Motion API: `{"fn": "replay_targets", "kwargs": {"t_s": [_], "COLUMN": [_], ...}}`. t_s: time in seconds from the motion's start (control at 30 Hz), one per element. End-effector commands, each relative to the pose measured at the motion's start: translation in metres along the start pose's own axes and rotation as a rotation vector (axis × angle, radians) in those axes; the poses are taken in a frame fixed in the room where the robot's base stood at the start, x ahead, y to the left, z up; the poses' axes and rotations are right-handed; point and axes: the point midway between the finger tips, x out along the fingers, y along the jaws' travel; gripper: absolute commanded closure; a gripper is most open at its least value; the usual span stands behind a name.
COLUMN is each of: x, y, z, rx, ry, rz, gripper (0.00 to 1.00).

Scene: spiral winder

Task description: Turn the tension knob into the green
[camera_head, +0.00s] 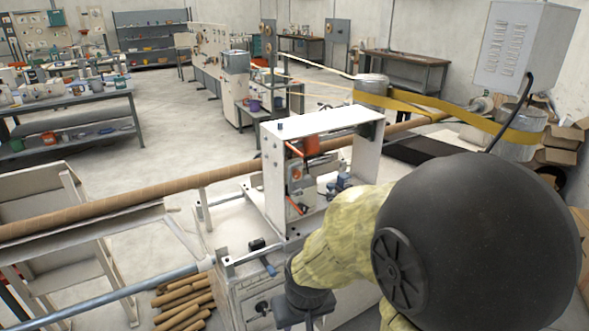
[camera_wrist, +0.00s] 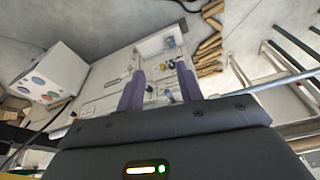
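The winder's white cabinet (camera_head: 243,290) stands at lower centre in the head view. A small dark knob (camera_head: 262,307) shows on its front panel, left of my gripper. I cannot tell whether it is the tension knob, and no green zone or pointer is readable. In the wrist view my gripper (camera_wrist: 160,68) has two purple fingers spread apart with nothing held between them. Pale machine panels (camera_wrist: 112,72) with small fittings lie beyond the fingers, apart from them.
A long brown cardboard tube (camera_head: 130,200) runs through the white winding housing (camera_head: 320,122). A steel bar (camera_head: 110,296) crosses lower left. Cardboard tubes (camera_head: 186,300) lie on the floor left of the cabinet. A white box with coloured round marks (camera_wrist: 50,76) shows in the wrist view.

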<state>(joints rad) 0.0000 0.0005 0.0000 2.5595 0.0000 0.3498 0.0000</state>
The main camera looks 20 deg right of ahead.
Motion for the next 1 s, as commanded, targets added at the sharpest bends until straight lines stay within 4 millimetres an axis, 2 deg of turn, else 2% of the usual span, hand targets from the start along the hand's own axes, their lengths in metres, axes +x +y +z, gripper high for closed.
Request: {"fn": "replay_targets", "kwargs": {"t_s": [0.4,0.5,0.63,0.77,1.0], "x": [0.000,0.000,0.006,0.019,0.053], "y": [0.000,0.000,0.001,0.001,0.006], "z": [0.000,-0.001,-0.009,-0.032,-0.092], "rx": [0.000,0.001,0.007,0.018,0.071], "ry": [0.000,-0.001,-0.008,-0.021,-0.025], "rz": [0.000,-0.001,-0.008,-0.038,-0.183], "gripper": [0.64,0.50,0.50,0.50,0.50]}}
